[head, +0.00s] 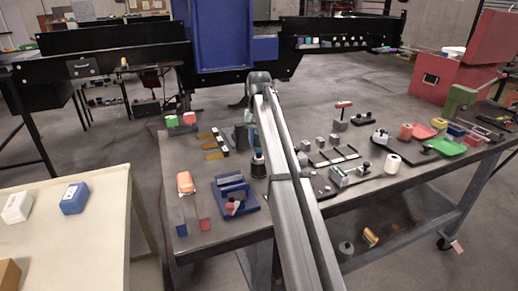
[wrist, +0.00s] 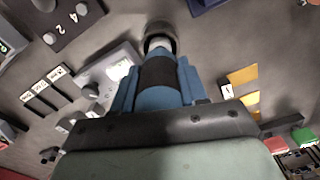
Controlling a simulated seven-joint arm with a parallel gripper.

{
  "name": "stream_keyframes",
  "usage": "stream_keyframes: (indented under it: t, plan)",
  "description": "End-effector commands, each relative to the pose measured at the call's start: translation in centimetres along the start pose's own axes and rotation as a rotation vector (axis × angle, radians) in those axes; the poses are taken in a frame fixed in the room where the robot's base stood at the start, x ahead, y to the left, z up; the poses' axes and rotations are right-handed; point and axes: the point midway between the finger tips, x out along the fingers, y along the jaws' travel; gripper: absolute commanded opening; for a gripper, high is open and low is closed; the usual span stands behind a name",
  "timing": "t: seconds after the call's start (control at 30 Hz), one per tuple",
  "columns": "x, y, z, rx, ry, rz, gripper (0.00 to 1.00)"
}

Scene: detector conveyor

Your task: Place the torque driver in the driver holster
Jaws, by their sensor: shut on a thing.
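My gripper (wrist: 160,88) is shut on a blue piece with a black band, which I take to be the torque driver (wrist: 158,74). Its far side is hidden by the fingers. Just beyond it in the wrist view is a dark round piece with a pale centre (wrist: 159,38); I cannot tell whether it is part of the driver or a separate thing, or whether they touch. In the head view my gripper (head: 253,128) is over the middle of the grey table, largely behind my arm. A dark tapered piece (head: 258,166) shows just below it. I cannot identify the driver holster with certainty.
A blue fixture (head: 236,200) and an orange-topped piece (head: 185,183) are at the table's left. A red-topped tool (head: 343,108) stands on a grey block to the right. A blue machine (head: 224,35) stands behind.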

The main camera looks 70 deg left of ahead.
Motion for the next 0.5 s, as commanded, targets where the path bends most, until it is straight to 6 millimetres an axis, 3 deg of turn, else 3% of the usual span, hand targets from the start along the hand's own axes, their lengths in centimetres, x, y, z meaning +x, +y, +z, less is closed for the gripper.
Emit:
stream_keyframes:
  t: [0.27,0.5]
  plan:
    - [3.0,0.0,0.0,0.0,0.0,0.0,0.0]
    - [3.2,0.0,0.0,0.0,0.001,0.0,0.0]
